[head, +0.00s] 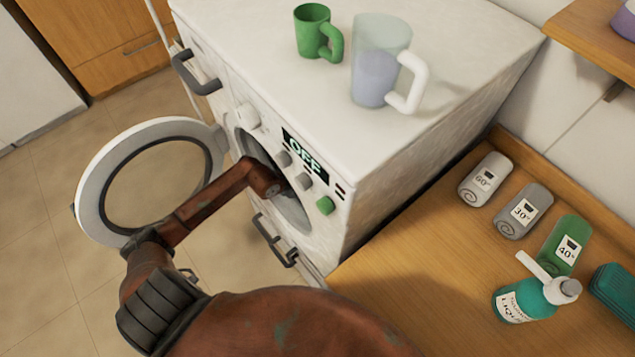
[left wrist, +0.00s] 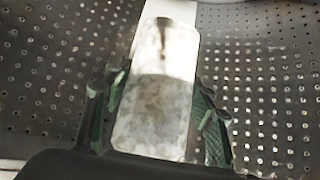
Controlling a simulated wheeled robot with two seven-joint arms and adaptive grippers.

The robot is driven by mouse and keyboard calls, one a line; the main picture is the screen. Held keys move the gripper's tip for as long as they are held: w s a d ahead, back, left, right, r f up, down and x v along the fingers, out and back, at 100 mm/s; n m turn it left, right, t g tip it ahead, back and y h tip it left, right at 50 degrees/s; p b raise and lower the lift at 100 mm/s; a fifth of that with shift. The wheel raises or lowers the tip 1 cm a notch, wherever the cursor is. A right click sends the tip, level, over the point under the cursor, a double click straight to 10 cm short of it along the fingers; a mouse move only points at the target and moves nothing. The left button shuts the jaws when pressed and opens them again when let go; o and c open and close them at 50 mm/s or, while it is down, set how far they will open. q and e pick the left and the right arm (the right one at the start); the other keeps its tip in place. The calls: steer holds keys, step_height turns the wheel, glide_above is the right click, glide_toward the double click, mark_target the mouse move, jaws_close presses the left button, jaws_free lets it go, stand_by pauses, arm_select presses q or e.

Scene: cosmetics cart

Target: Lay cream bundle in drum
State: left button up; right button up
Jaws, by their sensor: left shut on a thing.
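The cream bundle (left wrist: 155,110) shows in the left wrist view as a pale roll between the green-padded fingers of my left gripper (left wrist: 158,100), which is shut on it. The perforated metal wall of the drum (left wrist: 265,85) surrounds the bundle and the gripper on both sides. In the head view my left arm reaches through the open round door opening of the white washing machine (head: 410,165). The gripper and bundle are hidden inside there. Whether the bundle touches the drum wall is unclear. My right gripper is not in view.
The round door (head: 90,190) stands open to the left. Rolls labelled 60° (head: 486,180), 30° (head: 524,212) and 40° (head: 565,245) and a teal pump bottle (head: 525,301) are on the wooden counter.

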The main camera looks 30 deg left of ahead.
arm_select(q)
steer(key=shift+f, duration=1.05)
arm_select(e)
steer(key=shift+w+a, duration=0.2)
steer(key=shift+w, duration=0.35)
arm_select(q)
steer(key=shift+f, duration=0.15)
steer(key=o, duration=1.4)
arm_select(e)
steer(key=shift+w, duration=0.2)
